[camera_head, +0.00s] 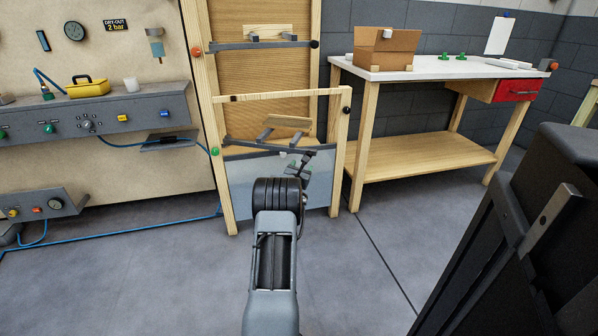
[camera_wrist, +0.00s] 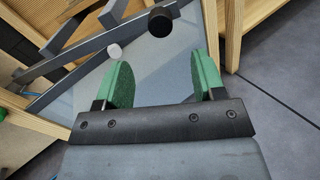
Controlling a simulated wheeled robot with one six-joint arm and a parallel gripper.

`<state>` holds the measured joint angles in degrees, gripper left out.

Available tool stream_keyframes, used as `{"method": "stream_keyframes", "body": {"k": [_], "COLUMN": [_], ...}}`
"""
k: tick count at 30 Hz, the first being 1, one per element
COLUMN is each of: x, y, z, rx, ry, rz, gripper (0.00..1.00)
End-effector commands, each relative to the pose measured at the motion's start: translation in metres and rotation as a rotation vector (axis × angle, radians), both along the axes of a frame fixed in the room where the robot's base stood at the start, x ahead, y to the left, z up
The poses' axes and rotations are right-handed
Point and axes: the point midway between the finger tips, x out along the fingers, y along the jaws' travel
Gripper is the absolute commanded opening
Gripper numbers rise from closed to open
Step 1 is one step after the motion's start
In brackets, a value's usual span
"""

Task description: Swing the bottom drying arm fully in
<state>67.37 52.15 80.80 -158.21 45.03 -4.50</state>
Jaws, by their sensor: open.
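The wooden drying rack (camera_head: 228,192) stands ahead of me. The bottom drying arm (camera_head: 256,143) is a grey bar low in the rack, by the green knob (camera_head: 214,152) on the left post. It runs right toward my gripper (camera_head: 300,165) and carries short grey cross-pieces with a wooden strip. In the wrist view, grey bars (camera_wrist: 70,64) cross the upper left, with a black round end (camera_wrist: 160,22) and a white disc (camera_wrist: 113,50) near them. My gripper (camera_wrist: 165,80) is open, its green pads apart and nothing between them. The black end is beyond the pads; its exact distance is unclear.
An upper grey arm (camera_head: 255,45) spans the rack between an orange and a black knob. A workbench (camera_head: 440,66) with a cardboard box stands right. A control panel (camera_head: 110,112) is left, with a blue hose on the floor. A dark machine (camera_head: 530,230) fills the right foreground.

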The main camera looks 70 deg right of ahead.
Motion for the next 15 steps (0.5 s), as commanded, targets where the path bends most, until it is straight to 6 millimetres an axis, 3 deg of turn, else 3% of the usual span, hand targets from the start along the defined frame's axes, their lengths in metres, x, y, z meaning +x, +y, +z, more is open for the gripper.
{"method": "stream_keyframes", "body": {"k": [6, 15], "x": [-0.003, -0.004], "y": [0.023, 0.034], "z": [0.001, 0.000], "rx": [0.001, 0.000], "ry": [0.000, 0.000], "rz": [0.000, 0.000], "gripper": [0.63, 0.63]}}
